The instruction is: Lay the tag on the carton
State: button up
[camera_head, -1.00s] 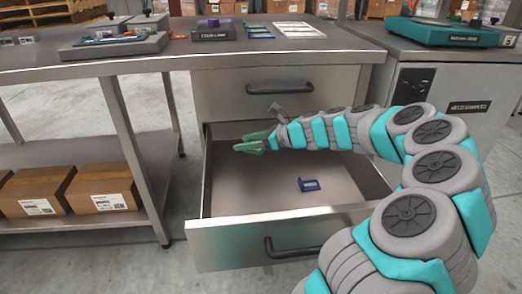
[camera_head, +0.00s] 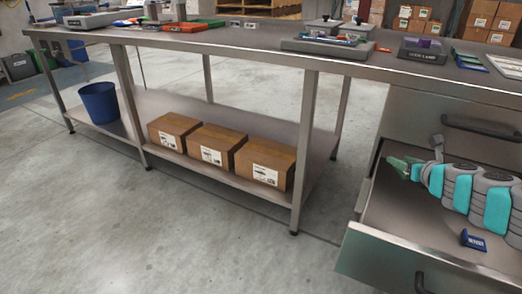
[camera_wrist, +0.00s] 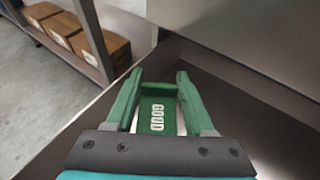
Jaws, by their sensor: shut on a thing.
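My gripper (camera_head: 404,166) is over the open drawer at the right of the head view. In the wrist view my gripper (camera_wrist: 158,88) has its two green fingers on either side of a green tag (camera_wrist: 157,112) with "GOOD" in white letters, and is shut on it. Three brown cartons stand in a row on the lower shelf: a left carton (camera_head: 170,122), a middle carton (camera_head: 222,136) and a right carton (camera_head: 276,150). Each has a white label on its front. They also show at the upper left of the wrist view.
The open drawer (camera_head: 420,258) holds a blue tag (camera_head: 473,240). The shelf (camera_head: 150,100) also carries a blue bin (camera_head: 100,103) at left. Table legs (camera_head: 304,150) stand at the shelf's front. The tabletop above holds trays and tags. The floor in front is clear.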

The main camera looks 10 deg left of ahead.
aim_at(265, 156)
jog(key=i+j, duration=0.1)
jog(key=j, duration=0.4)
jog(key=i+j, duration=0.1)
jog(key=j, duration=0.45)
jog(key=i+j, duration=0.1)
jog(key=j, duration=0.4)
jog(key=i+j, duration=0.1)
jog(key=j, duration=0.45)
jog(key=i+j, duration=0.1)
jog(key=j, duration=0.4)
jog(key=i+j, duration=0.1)
jog(key=j, duration=0.45)
jog(key=u, duration=0.05)
